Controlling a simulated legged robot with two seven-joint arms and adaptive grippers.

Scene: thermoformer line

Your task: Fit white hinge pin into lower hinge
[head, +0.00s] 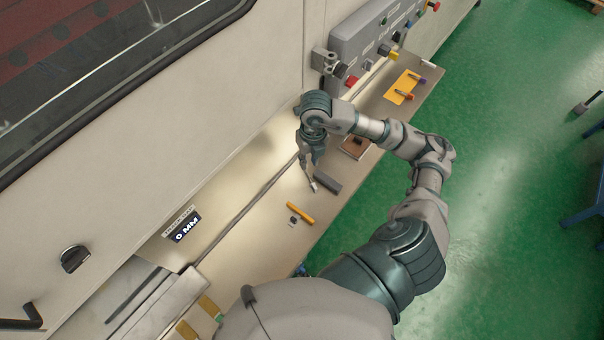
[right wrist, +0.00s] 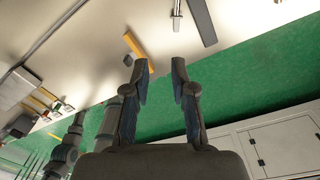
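My right gripper (head: 310,178) hangs over the narrow ledge of the machine. In the right wrist view its two fingers (right wrist: 159,65) are apart with nothing between them. A small pale pin-like piece (right wrist: 177,14) lies on the ledge beyond the fingertips, beside a dark grey bar (right wrist: 200,20). I take it for the white hinge pin; in the head view it is hard to separate from the fingertips. A metal hinge-like fitting (head: 324,60) sits on the machine front, left of the control panel. I cannot tell whether it is the lower hinge. My left gripper is not in view.
On the ledge lie a yellow-orange rod (head: 301,213), a small dark block (head: 292,221), a brown box (head: 355,147) and a yellow card (head: 403,87) with small tools. The control panel (head: 373,45) juts out above the ledge.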

